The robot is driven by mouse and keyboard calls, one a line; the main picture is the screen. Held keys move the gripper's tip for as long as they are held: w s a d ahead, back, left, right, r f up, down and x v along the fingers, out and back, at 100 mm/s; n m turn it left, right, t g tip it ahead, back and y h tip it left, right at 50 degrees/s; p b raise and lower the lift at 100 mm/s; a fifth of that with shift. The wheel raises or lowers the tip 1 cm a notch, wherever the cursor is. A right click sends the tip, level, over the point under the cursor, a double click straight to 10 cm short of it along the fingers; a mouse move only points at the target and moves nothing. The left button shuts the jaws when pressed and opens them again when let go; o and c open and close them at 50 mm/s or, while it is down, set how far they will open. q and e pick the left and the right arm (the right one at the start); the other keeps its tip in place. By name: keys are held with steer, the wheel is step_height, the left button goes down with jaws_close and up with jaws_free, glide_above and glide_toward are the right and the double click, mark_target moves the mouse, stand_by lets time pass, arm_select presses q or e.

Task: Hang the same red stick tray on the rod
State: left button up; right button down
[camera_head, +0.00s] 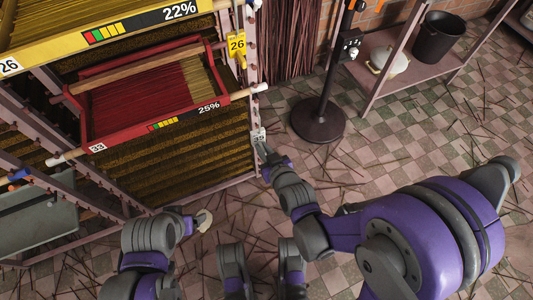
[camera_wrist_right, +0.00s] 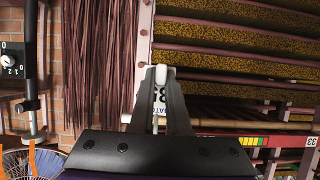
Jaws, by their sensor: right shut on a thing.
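The red stick tray (camera_head: 84,118), full of red and yellowish sticks and marked 33 and 25%, sits in the rack at the left. A wooden rod (camera_head: 240,95) with white ends runs along its front edge. The tray's red front also shows at the lower right of the right wrist view (camera_wrist_right: 225,141). My right gripper (camera_head: 262,146) is at the rack's front post, below the rod's right end.
A yellow tray (camera_head: 120,33) marked 26 and 22% is above the red one. A yellow 26 tag (camera_head: 237,45) hangs on the post. A black round-based stand (camera_head: 318,122) and a shelf with a black pot (camera_head: 437,38) are to the right. Loose sticks litter the tiled floor.

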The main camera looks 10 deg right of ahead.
steer(key=w+r+x, duration=0.1)
steer(key=r+x, duration=0.1)
steer(key=x, duration=0.8)
steer(key=shift+w+a, duration=0.25)
steer(key=shift+w, duration=0.1)
stand_by(0.5)
steer(key=c, duration=0.5)
jaws_free()
steer(key=shift+s, duration=0.1)
stand_by(0.4)
